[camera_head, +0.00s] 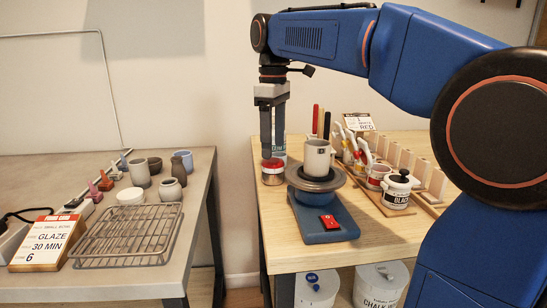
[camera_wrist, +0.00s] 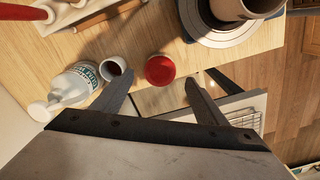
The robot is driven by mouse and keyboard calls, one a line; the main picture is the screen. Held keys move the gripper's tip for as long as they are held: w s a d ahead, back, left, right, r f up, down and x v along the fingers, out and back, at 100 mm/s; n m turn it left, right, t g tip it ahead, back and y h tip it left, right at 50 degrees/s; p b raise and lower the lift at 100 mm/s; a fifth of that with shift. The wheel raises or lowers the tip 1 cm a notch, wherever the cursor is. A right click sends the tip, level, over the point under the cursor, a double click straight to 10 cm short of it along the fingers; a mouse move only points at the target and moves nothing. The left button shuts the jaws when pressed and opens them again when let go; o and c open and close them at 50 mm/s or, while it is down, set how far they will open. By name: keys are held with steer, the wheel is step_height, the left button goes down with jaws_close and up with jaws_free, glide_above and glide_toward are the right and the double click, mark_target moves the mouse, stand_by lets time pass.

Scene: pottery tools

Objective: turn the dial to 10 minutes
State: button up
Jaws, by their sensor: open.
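No dial with minute marks can be made out in either view. A small round pot with a red top (camera_head: 273,164) stands at the left edge of the wooden table; its red top also shows in the wrist view (camera_wrist: 160,70). I cannot tell whether it is a dial or a lid. My gripper (camera_head: 273,154) points down over this pot, with its fingers close to the red top. In the wrist view my gripper (camera_wrist: 159,80) is open, its fingertips on either side of the red top. I cannot tell whether they touch it.
A pottery wheel (camera_head: 322,235) with a grey mug (camera_head: 317,157) stands just right of the pot. A white bottle (camera_wrist: 72,84) and a small cup (camera_wrist: 116,68) are close by. A card reading 30 MIN (camera_head: 47,243) and a wire rack (camera_head: 130,235) are on the grey left table.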

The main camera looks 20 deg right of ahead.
mark_target(274, 160)
steer(key=shift+f, duration=2.35)
steer(key=c, duration=1.1)
